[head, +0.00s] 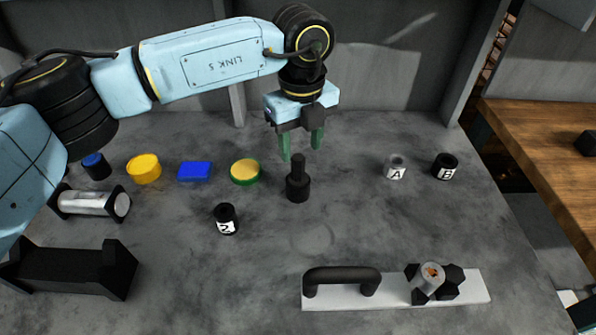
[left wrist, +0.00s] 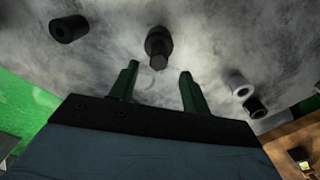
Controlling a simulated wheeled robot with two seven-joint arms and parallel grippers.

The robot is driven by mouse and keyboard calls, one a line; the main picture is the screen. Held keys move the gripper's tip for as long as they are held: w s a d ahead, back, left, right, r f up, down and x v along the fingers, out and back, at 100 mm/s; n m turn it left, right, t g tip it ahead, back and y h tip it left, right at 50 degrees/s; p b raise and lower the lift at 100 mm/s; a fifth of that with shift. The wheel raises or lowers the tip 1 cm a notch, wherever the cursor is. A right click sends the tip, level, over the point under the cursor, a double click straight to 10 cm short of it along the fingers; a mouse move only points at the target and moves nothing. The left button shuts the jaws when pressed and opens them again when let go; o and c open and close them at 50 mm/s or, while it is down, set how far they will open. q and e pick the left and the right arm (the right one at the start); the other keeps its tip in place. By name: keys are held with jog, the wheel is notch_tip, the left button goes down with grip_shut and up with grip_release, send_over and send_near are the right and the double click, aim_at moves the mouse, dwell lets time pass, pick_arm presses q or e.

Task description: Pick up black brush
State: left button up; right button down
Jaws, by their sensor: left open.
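The black brush (head: 298,184) stands upright on the grey table, with a wide round base and a thinner handle pointing up. It also shows in the left wrist view (left wrist: 158,46), ahead of the fingers and roughly between their lines. My left gripper (head: 301,154) hangs from above with its two green fingers apart and empty, just above and behind the handle's top. The fingers also show in the left wrist view (left wrist: 158,80). I cannot tell whether either finger touches the brush. My right gripper is in neither view.
A black cylinder marked 2 (head: 227,219) stands left of the brush. Cylinders A (head: 396,167) and B (head: 445,166) stand right. A white plate with a black handle (head: 398,298) lies in front.

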aim_at(298, 157)
pick_arm(q)
jog(key=f, duration=0.4)
jog(key=f+b, duration=0.1)
jog(key=f, duration=0.2)
jog(key=shift+w+a, duration=0.2)
jog(key=shift+a, duration=0.1)
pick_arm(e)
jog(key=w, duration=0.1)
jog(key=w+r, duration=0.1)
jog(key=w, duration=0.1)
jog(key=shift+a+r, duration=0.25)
pick_arm(q)
jog(key=c, duration=0.7)
jog(key=shift+r, duration=0.15)
